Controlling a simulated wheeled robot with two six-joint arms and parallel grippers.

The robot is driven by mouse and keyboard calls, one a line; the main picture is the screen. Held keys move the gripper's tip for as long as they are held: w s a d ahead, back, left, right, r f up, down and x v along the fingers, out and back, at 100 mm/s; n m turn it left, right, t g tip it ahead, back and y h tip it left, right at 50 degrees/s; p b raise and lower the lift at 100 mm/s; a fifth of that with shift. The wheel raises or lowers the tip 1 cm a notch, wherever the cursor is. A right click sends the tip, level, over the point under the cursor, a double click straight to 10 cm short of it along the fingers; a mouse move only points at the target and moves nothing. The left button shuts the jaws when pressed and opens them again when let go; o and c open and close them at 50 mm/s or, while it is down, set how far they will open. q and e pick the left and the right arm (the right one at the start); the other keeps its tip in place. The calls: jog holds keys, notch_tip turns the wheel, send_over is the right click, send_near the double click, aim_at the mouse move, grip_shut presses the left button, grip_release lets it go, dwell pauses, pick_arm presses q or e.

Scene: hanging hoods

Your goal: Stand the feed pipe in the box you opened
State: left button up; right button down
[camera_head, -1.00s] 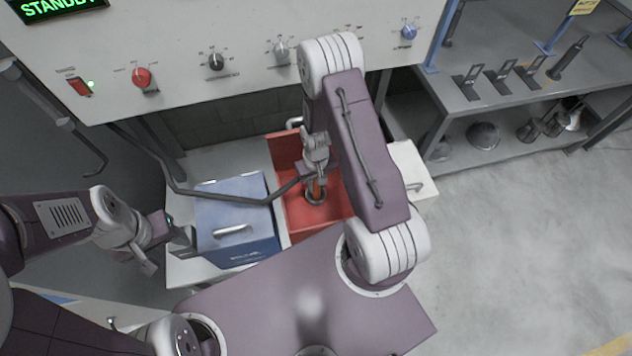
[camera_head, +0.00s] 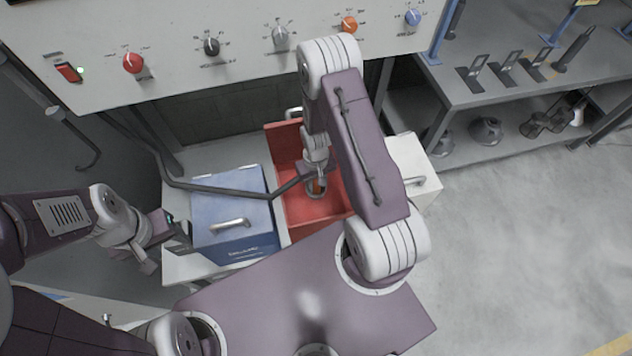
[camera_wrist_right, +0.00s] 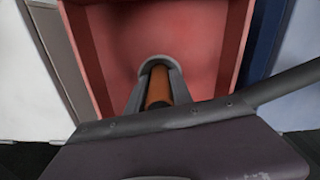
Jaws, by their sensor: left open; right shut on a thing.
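The open red box (camera_head: 329,215) stands in the middle of the bench in the head view, its lid (camera_head: 283,139) raised at the back. My right gripper (camera_head: 316,192) is inside or just above the box opening, shut on the orange-brown feed pipe (camera_wrist_right: 158,88). The wrist view shows the pipe between the fingers, with the red interior behind it. The pipe's lower end is hidden, so I cannot tell whether it touches the floor. My left gripper (camera_head: 181,238) is open and empty, left of the blue box.
A closed blue box (camera_head: 225,205) is left of the red one and a white box (camera_head: 405,160) right of it. A dark bent bar (camera_head: 215,191) crosses above the blue box towards my right gripper. The hood panel (camera_head: 180,30) overhangs behind. A grey bench (camera_head: 500,85) stands right.

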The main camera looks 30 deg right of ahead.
jog(key=c, duration=1.1)
grip_release()
jog(key=shift+o, duration=0.2)
notch_tip(320, 180, up, 9)
jog(key=shift+r, duration=0.1)
